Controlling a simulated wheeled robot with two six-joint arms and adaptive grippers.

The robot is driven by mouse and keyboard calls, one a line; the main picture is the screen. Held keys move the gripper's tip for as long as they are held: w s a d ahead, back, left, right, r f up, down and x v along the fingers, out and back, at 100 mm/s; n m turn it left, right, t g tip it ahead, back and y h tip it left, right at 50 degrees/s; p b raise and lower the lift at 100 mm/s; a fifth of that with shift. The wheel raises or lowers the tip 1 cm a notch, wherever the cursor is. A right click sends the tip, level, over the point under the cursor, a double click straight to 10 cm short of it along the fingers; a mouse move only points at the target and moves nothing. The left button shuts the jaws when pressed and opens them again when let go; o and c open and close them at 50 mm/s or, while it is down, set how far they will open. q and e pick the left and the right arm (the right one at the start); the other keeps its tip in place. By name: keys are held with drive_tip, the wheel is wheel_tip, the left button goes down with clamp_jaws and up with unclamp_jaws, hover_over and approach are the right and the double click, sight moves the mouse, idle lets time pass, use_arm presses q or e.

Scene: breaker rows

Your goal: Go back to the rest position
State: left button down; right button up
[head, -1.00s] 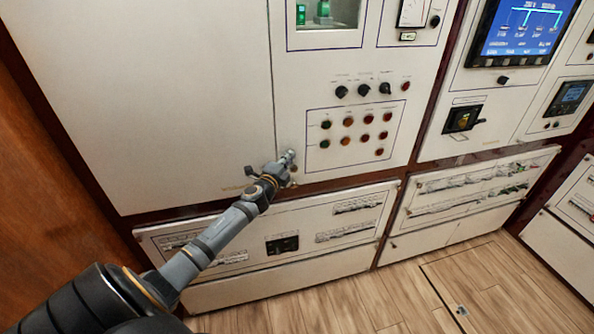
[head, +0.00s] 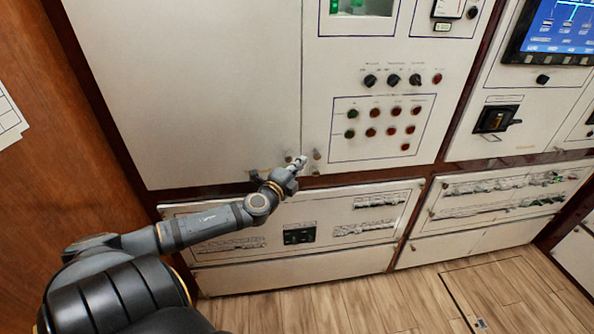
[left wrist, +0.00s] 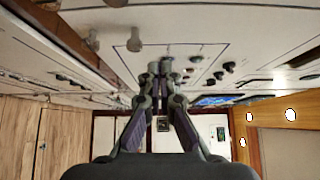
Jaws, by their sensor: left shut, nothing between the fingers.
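My left arm reaches in from the lower left in the head view. Its gripper (head: 300,161) is shut and empty, in front of the lower edge of the large white cabinet panel (head: 200,90). In the left wrist view the two fingers of this gripper (left wrist: 160,68) meet at the tips with nothing between them. Whether the tips touch the panel cannot be told. My right gripper is not in view.
Below are breaker row panels (head: 290,232) and (head: 500,198). A blue screen (head: 555,30) is at the upper right. The wooden floor (head: 400,300) in front is clear.

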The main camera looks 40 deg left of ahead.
use_arm(q)
drive_tip(key=shift+s+d+r, duration=0.1)
drive_tip(key=shift+s+d, duration=0.1)
drive_tip(key=shift+s, duration=0.7)
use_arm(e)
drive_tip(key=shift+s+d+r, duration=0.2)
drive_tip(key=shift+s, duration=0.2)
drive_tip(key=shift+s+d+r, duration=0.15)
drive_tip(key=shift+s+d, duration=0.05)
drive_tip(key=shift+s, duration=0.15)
